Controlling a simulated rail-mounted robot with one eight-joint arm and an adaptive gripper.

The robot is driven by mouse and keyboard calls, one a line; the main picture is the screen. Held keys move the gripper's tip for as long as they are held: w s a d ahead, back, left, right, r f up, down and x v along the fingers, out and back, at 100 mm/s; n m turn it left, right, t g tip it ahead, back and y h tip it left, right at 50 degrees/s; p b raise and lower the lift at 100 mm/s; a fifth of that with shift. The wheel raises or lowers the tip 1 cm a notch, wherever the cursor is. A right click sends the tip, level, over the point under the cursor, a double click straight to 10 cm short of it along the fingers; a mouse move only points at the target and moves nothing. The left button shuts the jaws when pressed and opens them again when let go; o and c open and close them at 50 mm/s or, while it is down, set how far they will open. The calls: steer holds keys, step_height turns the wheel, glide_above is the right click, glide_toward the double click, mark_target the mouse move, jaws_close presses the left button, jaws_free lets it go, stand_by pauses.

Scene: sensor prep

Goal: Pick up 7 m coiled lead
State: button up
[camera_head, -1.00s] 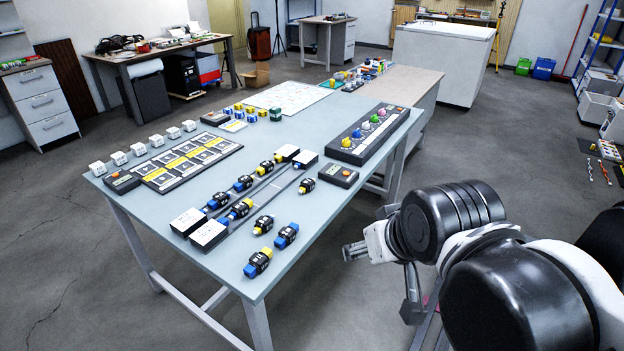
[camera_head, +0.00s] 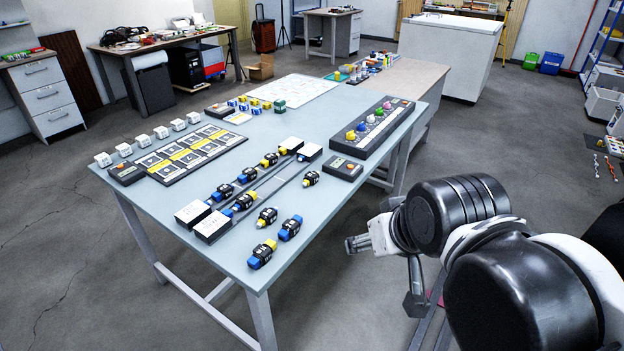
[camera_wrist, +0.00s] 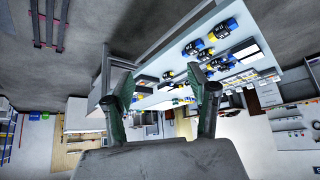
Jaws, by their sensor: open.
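I cannot pick out the 7 m coiled lead, as labels are too small to read. Several short black cylindrical pieces with blue or yellow ends, such as one near the front edge (camera_head: 262,254), lie on the blue-grey table (camera_head: 340,203). Some sit in a dark rack (camera_head: 268,188) between white-topped blocks. Thin red-and-white twisted pieces (camera_head: 597,165) lie on the floor at the far right. My gripper (camera_head: 357,244) is beside the table's right side, apart from everything. In the wrist view my gripper (camera_wrist: 161,75) has its fingers spread with nothing between them.
A dark panel with coloured knobs (camera_head: 372,126) and a small dark box (camera_head: 342,168) are at the table's right. A labelled yellow-and-black board (camera_head: 190,156) and white cubes (camera_head: 160,132) are at the left. A white cabinet (camera_head: 445,62) stands behind.

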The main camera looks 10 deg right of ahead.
steer(key=w+r+m+g, duration=0.2)
steer(key=w+r, duration=0.6)
steer(key=w, duration=0.5)
steer(key=m+g+p, duration=0.1)
steer(key=m+g, duration=0.4)
steer(key=m, duration=0.2)
glide_above(311, 174)
step_height(311, 174, down, 16)
step_height(311, 174, down, 14)
steer(key=shift+r, duration=0.2)
steer(key=c, duration=1.3)
steer(key=shift+o, duration=0.2)
steer(key=shift+r, duration=0.1)
